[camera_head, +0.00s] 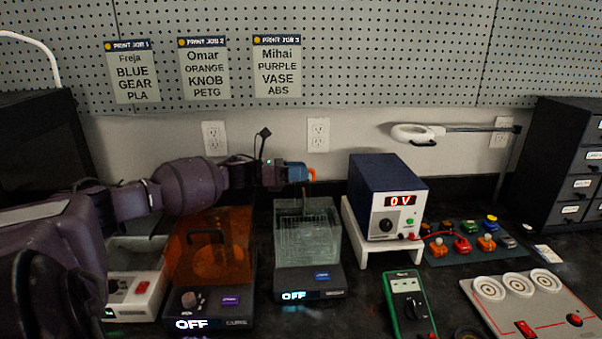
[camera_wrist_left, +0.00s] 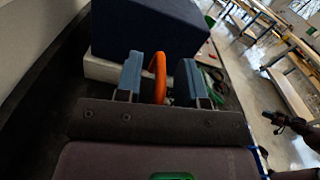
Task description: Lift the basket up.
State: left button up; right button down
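The wire basket (camera_head: 306,238) sits inside a clear-walled tank on a dark base marked OFF. Its orange handle (camera_head: 311,174) stands above the tank and also shows in the left wrist view (camera_wrist_left: 159,75). My left gripper (camera_head: 299,173) is at the handle, above the tank. In the left wrist view its two blue fingers (camera_wrist_left: 160,80) are apart, with the handle between them. The handle is nearer the left finger, and a gap shows on its right. A dark shape at the right of that view (camera_wrist_left: 285,122) may be my right gripper; its fingers are unclear.
A blue power supply (camera_head: 388,197) reading 0 V stands on a white stand just right of the tank. An orange-covered unit (camera_head: 210,250) is close on the left. A green multimeter (camera_head: 408,304) lies in front right. The pegboard wall is behind.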

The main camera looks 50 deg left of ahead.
pick_arm(q)
jog(key=shift+w+d, duration=0.1)
grip_shut()
jog(key=shift+r, duration=0.1)
notch_tip(320, 180, up, 8)
jog(key=p, duration=0.3)
jog(key=shift+r, duration=0.1)
jog(key=shift+w, duration=0.1)
grip_release()
